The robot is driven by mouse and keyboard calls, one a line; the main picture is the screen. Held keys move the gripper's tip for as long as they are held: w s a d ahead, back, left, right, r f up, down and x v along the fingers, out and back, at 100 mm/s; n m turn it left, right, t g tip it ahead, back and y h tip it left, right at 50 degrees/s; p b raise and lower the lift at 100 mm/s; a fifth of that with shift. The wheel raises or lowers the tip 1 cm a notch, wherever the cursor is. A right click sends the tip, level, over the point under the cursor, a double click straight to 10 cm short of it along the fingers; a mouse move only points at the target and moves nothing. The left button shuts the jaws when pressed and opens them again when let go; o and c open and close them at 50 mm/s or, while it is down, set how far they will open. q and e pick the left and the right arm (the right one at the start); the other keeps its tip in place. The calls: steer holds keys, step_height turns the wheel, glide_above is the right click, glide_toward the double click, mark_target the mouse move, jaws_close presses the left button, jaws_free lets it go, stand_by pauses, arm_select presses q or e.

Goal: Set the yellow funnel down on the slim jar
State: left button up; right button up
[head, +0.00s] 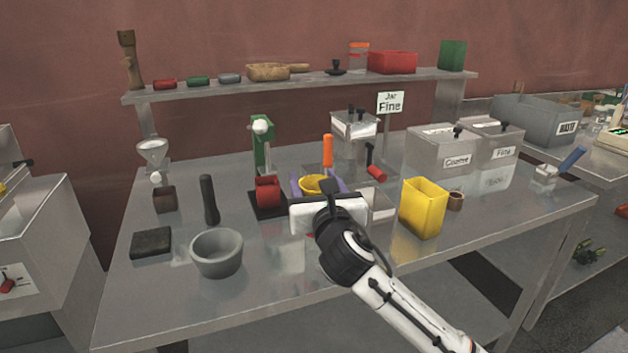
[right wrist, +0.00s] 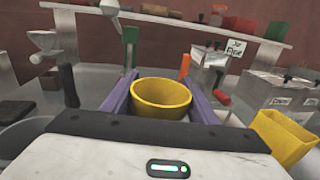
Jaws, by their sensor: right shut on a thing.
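The yellow funnel (head: 313,184) is held between the purple fingers of my right gripper (head: 317,187), above the middle front of the table. In the right wrist view the funnel (right wrist: 161,98) shows its round open rim upward, roughly level, with a finger against each side. The funnel's lower part is hidden behind the gripper body in both views. I cannot make out the slim jar; the area below and just behind the funnel is covered by my gripper. My left gripper is not in view.
A yellow square container (head: 423,208) and a small brown cup (head: 455,201) stand right of my gripper. A red-and-black device (head: 268,195) and a grey bowl (head: 217,253) are left. Labelled metal bins (head: 440,152) stand at the right.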

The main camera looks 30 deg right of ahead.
steer(key=shift+f, duration=0.55)
stand_by(0.7)
steer(key=o, duration=1.1)
steer(key=shift+s+a, duration=0.1)
steer(key=v, duration=1)
